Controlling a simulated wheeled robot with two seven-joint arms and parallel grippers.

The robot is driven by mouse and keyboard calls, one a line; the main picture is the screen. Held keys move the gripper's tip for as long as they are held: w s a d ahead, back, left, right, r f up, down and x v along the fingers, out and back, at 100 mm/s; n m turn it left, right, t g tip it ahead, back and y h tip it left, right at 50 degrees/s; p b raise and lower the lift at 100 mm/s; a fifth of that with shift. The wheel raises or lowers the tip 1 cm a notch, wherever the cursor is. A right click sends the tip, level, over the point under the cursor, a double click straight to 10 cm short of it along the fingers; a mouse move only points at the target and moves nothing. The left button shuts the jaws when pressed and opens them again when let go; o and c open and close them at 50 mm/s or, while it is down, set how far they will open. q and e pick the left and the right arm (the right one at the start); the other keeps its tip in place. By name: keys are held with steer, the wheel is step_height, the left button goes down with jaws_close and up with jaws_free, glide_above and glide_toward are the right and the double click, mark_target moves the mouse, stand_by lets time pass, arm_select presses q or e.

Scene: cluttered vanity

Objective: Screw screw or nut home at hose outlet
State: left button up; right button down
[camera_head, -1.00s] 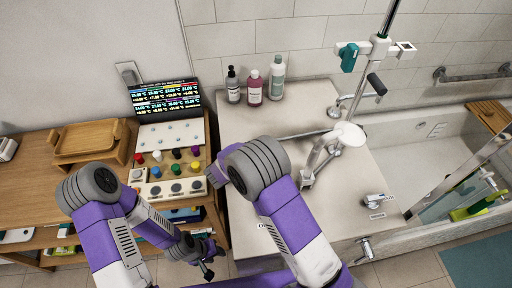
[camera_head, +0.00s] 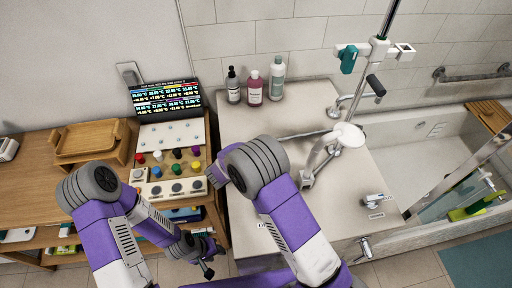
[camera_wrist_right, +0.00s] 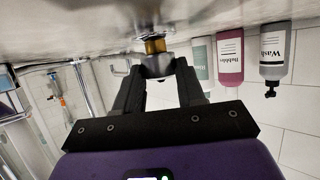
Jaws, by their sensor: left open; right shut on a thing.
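In the right wrist view, my right gripper (camera_wrist_right: 160,75) is shut on a silver nut (camera_wrist_right: 156,62). The nut sits at a brass-coloured hose outlet (camera_wrist_right: 155,44), which stands out from the pale counter surface along the top of this upside-down picture. The nut and outlet look in line; the thread between them cannot be made out. In the head view, my right arm hides the right gripper, nut and outlet. My left gripper (camera_head: 207,268) is open and empty, low in front of the shelf unit, away from the counter.
Three bottles, grey (camera_head: 233,86), pink (camera_head: 255,88) and pale green (camera_head: 277,80), stand at the counter's back. A white shower head (camera_head: 348,135) and a tap (camera_head: 373,201) are to the right. A panel with coloured knobs (camera_head: 177,168) is left of my right arm.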

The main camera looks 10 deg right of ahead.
arm_select(q)
steer(key=shift+r+p, duration=1.55)
steer(key=shift+r, duration=0.1)
stand_by(6.3)
